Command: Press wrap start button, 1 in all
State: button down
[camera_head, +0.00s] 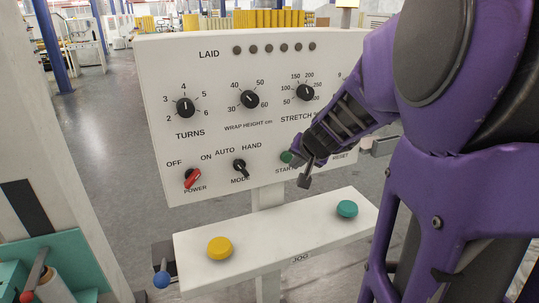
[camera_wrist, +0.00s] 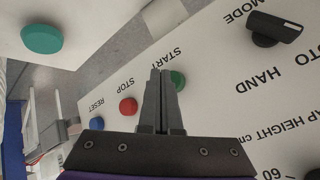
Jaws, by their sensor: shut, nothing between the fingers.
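The green start button (camera_head: 287,157) is on the lower right of the white control panel (camera_head: 220,130), above its "START" label. In the head view my gripper (camera_head: 303,173) is right beside it and partly covers it and the label. In the wrist view the start button (camera_wrist: 179,80) shows just to the right of the fingertips, partly hidden behind them. My gripper's two fingers (camera_wrist: 160,73) are shut together and empty, pointing at the panel close to the button. I cannot tell whether they touch it.
The red stop button (camera_wrist: 128,105) and blue reset button (camera_wrist: 97,123) sit beside start. The black mode knob (camera_head: 239,168) and red power switch (camera_head: 192,179) are left of it. A jog shelf below carries a yellow button (camera_head: 220,248) and a green button (camera_head: 347,209).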

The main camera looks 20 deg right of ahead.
dwell(0.8)
jog(key=shift+w+p, duration=0.3)
jog(key=shift+w, duration=0.1)
